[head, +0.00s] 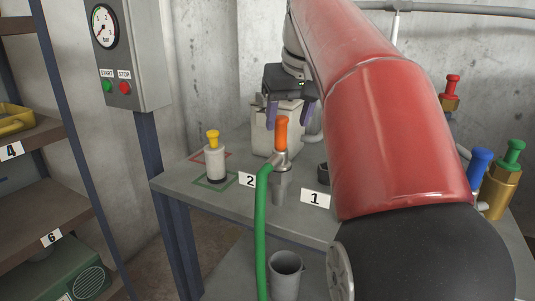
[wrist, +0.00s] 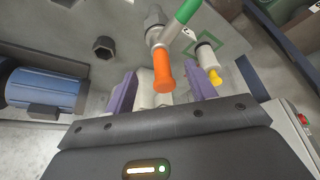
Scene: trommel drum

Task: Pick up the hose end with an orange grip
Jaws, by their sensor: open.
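The hose end has an orange grip (head: 281,133) and stands upright in a grey holder at the table's front edge, by the label 2. A green hose (head: 262,230) hangs from it over the edge. In the wrist view the orange grip (wrist: 163,82) points toward my gripper, with the metal fitting and green hose (wrist: 186,12) beyond it. My gripper (head: 290,112) is open, its two purple fingers apart. In the wrist view my gripper (wrist: 160,90) has the grip's end showing between the fingers; I cannot tell how deep it lies. It holds nothing.
A white cylinder with a yellow knob (head: 214,160) stands left on the table (head: 180,184). A pale box (head: 262,130) is behind the hose end. Blue (head: 479,166) and green (head: 510,160) capped fittings stand right. A grey cup (head: 286,272) is below. A control box (head: 130,55) is at left.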

